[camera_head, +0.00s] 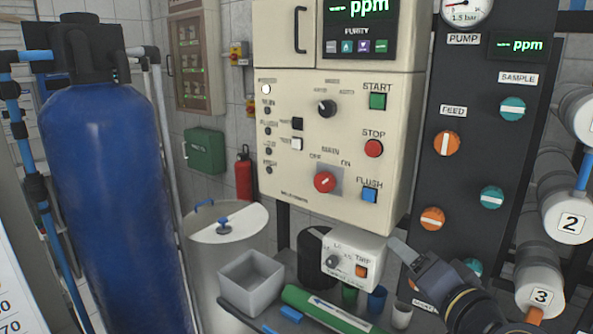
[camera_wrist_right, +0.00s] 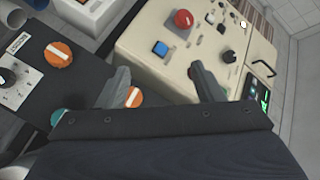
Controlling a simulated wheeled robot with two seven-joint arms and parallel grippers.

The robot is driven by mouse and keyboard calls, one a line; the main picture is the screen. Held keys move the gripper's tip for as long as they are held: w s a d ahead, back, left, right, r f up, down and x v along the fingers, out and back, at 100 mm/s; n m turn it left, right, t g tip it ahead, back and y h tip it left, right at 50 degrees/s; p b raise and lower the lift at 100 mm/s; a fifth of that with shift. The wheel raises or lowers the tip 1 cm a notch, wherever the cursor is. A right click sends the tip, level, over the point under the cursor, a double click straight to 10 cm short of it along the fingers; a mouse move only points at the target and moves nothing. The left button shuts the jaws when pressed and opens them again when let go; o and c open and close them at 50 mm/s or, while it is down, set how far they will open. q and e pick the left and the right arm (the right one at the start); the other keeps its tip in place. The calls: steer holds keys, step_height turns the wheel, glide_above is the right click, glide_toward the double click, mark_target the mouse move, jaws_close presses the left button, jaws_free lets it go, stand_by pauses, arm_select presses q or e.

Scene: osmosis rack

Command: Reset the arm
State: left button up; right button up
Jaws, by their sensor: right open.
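My right gripper (camera_head: 403,252) comes in from the lower right in the head view, in front of the dark valve panel (camera_head: 466,190) and beside the small white TRIP box (camera_head: 352,258). In the right wrist view its two grey fingers (camera_wrist_right: 160,84) stand wide apart with nothing between them. The cream control cabinet (camera_head: 338,195) lies beyond the fingers and also fills the upper right of the wrist view (camera_wrist_right: 140,42). I see no contact with the cabinet or valve knobs. My left gripper is not in either view.
A big blue tank (camera_head: 110,190) stands at the left. A grey open bin (camera_head: 251,284) and a green cylinder (camera_head: 325,308) sit on a low shelf, with small cups (camera_head: 376,300) nearby. White numbered cylinders (camera_head: 566,222) line the right. An orange valve knob (camera_head: 432,218) is close to my right gripper.

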steer(key=s+d+f+n+g+p, duration=0.2)
steer(key=s+f+n+g, duration=0.3)
steer(key=s+f+g, duration=0.5)
steer(key=s+f+p, duration=0.1)
steer(key=s+f, duration=0.4)
steer(key=s, duration=0.4)
steer(key=shift+s+f+n, duration=0.15)
steer(key=shift+s+n, duration=0.1)
steer(key=shift+n, duration=0.05)
